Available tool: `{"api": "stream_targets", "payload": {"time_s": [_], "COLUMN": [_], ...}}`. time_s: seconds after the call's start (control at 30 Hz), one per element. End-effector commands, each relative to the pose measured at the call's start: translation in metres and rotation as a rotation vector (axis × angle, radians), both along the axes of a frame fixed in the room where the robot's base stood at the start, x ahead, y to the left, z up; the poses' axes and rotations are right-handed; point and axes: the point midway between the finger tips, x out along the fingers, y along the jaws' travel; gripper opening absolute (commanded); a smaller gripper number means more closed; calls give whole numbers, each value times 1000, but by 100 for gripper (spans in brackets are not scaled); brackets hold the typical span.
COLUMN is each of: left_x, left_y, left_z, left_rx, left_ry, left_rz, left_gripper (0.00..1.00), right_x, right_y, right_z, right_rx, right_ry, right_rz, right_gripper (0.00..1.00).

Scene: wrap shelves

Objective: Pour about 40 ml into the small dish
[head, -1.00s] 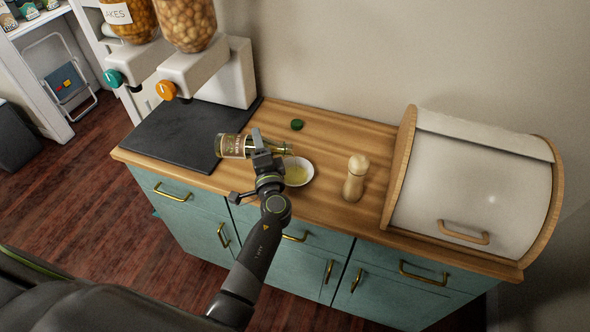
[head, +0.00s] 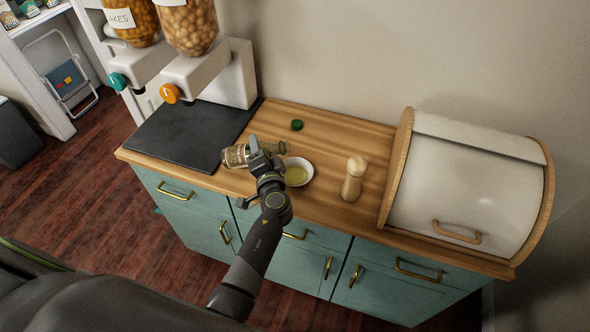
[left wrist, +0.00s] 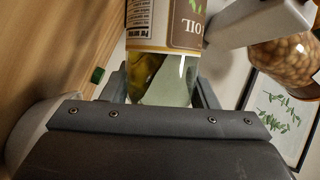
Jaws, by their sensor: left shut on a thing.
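My left gripper (head: 264,156) is shut on a glass oil bottle (head: 236,156) and holds it nearly level above the counter. The bottle's neck points right, toward the small white dish (head: 304,163), with its mouth near the dish's far rim. Yellowish oil (head: 297,176) lies in the dish. I see no clear stream now. In the left wrist view the bottle (left wrist: 165,30) with its "OIL" label sits between the fingers, and part of the white dish (left wrist: 30,118) shows at the left. The green cap (head: 297,125) lies on the counter behind the dish. My right gripper is not in view.
A wooden pepper mill (head: 353,180) stands right of the dish. A bread bin (head: 465,190) fills the counter's right end. A dark slab (head: 180,135) lies at the left, beside the dispensers (head: 190,75). The wooden counter (head: 335,135) between is mostly clear.

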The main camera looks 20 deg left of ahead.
Motion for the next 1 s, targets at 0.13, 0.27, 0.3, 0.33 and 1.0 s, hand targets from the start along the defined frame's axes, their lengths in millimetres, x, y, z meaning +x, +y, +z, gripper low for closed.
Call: {"api": "stream_targets", "payload": {"time_s": [0.13,0.27,0.3,0.33,1.0], "left_x": [0,0,0,0,1], "left_y": [0,0,0,0,-2], "left_z": [2,2,2,2,1], "left_rx": [3,3,3,3,-71], "left_ry": [-2,-2,-2,-2,-16], "left_rz": [0,-1,-1,-1,-1], "left_gripper": [15,15,15,15,15], "right_x": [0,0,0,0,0], "right_y": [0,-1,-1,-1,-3], "right_z": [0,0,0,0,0], "right_rx": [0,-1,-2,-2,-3], "right_ry": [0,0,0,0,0], "right_rz": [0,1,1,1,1], "right_gripper": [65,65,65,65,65]}}
